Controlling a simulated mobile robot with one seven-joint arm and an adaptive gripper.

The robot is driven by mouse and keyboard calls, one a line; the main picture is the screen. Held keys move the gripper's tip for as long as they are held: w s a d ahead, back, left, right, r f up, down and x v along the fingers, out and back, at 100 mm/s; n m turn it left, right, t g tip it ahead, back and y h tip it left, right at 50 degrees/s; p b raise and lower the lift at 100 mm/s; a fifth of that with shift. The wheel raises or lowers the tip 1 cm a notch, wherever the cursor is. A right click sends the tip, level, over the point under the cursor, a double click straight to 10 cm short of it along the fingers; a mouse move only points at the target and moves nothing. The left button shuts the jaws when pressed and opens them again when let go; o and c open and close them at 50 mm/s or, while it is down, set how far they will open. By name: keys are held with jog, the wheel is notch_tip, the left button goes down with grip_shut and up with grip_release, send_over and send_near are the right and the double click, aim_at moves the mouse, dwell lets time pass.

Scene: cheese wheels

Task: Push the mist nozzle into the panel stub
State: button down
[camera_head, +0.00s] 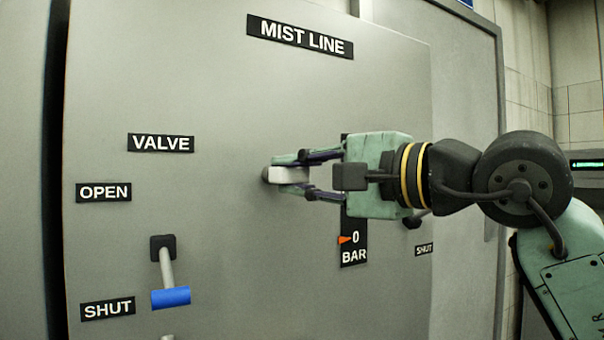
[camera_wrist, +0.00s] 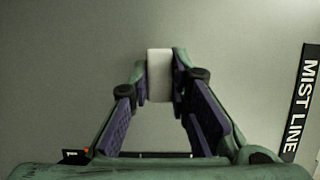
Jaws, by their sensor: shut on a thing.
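The mist nozzle (camera_head: 289,174) is a small pale, blocky piece at the front of the grey panel (camera_head: 230,240). My gripper (camera_head: 291,176) is shut on it, with one finger above and one below in the head view. In the wrist view the nozzle (camera_wrist: 159,75) stands between the two fingertips. A darker grey rounded end, perhaps the panel stub (camera_head: 266,174), shows at the nozzle's left, against the panel. The two look in contact, but I cannot tell how deep the nozzle sits. The fingers hide part of it.
A valve lever with a blue grip (camera_head: 170,297) hangs down near the SHUT label (camera_head: 108,309). A gauge strip (camera_head: 354,245) with an orange pointer at 0 is partly hidden behind my gripper. A dark knob (camera_head: 413,222) sits by the small SHUT label.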

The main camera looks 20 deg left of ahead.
jog(key=shift+w+a, duration=0.4)
jog(key=shift+a, duration=0.1)
jog(key=c, duration=1.4)
grip_release()
jog(key=v, duration=1.2)
